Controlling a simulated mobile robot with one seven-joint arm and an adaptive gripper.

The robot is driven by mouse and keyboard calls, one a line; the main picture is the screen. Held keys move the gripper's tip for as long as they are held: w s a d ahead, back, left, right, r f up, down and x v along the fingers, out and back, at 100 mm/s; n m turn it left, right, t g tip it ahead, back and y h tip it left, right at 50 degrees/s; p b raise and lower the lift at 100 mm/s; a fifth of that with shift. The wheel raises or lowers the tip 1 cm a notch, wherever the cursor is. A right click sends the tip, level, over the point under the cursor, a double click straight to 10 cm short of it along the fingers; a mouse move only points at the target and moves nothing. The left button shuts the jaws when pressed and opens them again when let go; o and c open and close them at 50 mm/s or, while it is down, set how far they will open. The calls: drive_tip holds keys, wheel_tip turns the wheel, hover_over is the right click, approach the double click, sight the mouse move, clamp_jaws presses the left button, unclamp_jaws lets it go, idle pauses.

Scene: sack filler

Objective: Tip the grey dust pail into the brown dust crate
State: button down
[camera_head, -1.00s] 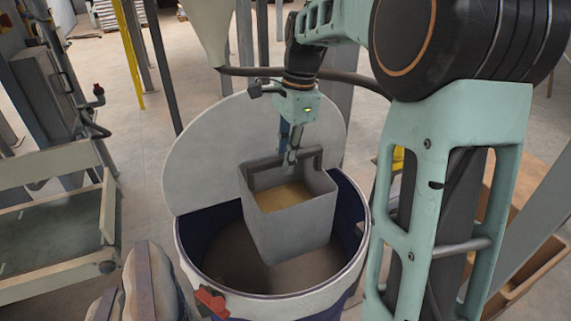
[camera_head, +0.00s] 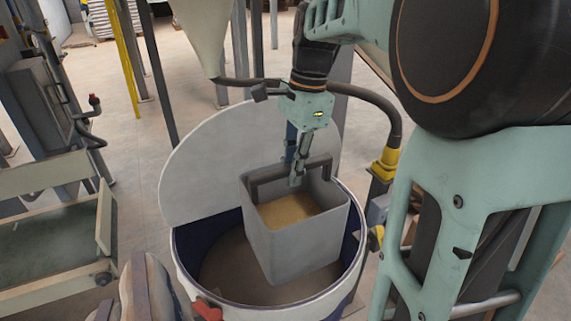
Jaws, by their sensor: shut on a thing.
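The grey dust pail (camera_head: 305,248) hangs nearly upright with tan dust (camera_head: 288,210) inside. It is over the open mouth of a blue drum with a pale rim. My gripper (camera_head: 297,178) is shut on the pail's dark handle (camera_head: 265,184), above the pail. A brown wooden edge (camera_head: 547,284) shows at the lower right, mostly hidden behind my arm. It may belong to the brown dust crate, but I cannot tell.
The drum (camera_head: 207,233) stands below the pail, its round pale lid (camera_head: 205,160) raised behind it. A hose with a yellow fitting (camera_head: 386,163) is close right of the drum. A sack (camera_head: 150,285) is at the lower left, and a framed bin (camera_head: 40,275) farther left.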

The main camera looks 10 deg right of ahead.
drive_tip(key=s+d, duration=0.1)
drive_tip(key=s, duration=0.5)
drive_tip(key=shift+s+r+b, duration=0.15)
drive_tip(key=shift+r+b, duration=0.15)
drive_tip(key=shift+r, duration=0.15)
drive_tip(key=shift+d, duration=0.15)
drive_tip(key=shift+s, duration=0.1)
